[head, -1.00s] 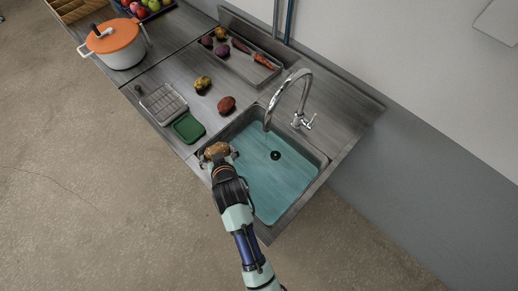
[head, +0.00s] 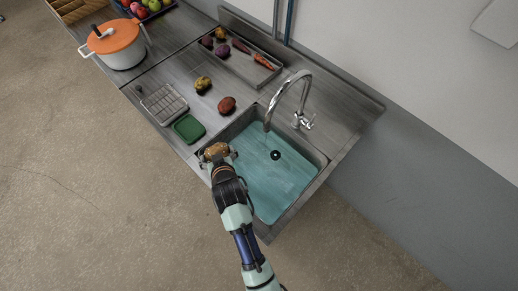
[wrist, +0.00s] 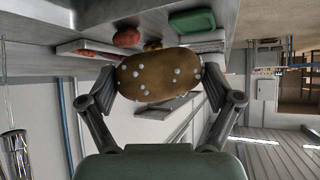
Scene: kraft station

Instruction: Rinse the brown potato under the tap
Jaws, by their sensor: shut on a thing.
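The brown potato (head: 216,150) is held between the fingers of my gripper (head: 219,157), at the left edge of the sink. In the wrist view the potato (wrist: 158,75) lies crosswise between both fingers, with several pale round spots on its skin. My gripper (wrist: 155,85) is shut on it. The chrome tap (head: 286,97) arches over the sink (head: 321,159), its spout to the right of the potato and apart from it. I cannot make out a water stream. The sink floor looks teal, with a dark drain.
A red-brown potato (head: 226,104) and a yellowish one (head: 202,83) lie on the counter. A green sponge or block (head: 188,128) and a wire rack (head: 163,103) are left of the sink. A tray (head: 268,75) holds vegetables. An orange-lidded pot (head: 118,47) stands farther left.

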